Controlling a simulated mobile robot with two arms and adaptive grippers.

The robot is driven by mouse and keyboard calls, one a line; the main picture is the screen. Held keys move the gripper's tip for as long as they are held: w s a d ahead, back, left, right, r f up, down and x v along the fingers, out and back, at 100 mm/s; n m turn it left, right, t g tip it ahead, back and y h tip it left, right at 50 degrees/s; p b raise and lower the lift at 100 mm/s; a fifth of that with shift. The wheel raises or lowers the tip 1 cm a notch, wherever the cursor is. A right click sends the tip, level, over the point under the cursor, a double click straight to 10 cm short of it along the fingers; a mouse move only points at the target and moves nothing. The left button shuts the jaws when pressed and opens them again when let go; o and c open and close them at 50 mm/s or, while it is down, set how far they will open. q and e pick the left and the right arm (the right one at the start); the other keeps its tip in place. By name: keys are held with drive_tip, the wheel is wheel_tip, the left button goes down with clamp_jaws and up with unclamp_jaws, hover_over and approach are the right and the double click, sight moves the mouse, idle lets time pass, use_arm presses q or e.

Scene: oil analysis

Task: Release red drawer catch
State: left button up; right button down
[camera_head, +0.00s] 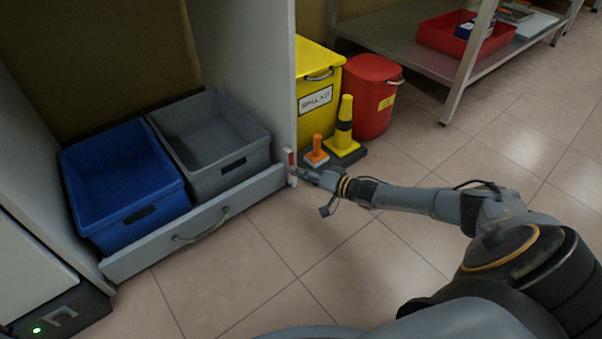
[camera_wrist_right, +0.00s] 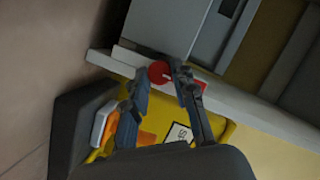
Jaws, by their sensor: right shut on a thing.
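The red drawer catch (camera_head: 290,156) sits on the front edge of the cabinet's right side panel, at the right end of the drawer front (camera_head: 200,227). In the wrist view its round red part (camera_wrist_right: 160,73) lies between the fingertips. My right gripper (camera_head: 297,172) is at the catch, shut on it; it also shows in the wrist view (camera_wrist_right: 163,80). The drawer front has a curved metal handle (camera_head: 202,229). The drawer holds a blue bin (camera_head: 120,180) and a grey bin (camera_head: 212,140). My left gripper is not in view.
A yellow spill kit bin (camera_head: 318,75) and a red bin (camera_head: 372,95) stand right of the cabinet. A small orange item (camera_head: 316,150) and a yellow-black post (camera_head: 345,128) are close behind my right gripper. The tiled floor (camera_head: 270,270) before the drawer is clear.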

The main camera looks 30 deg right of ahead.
drive_tip(key=c, duration=1.1)
unclamp_jaws()
drive_tip(key=v, duration=1.2)
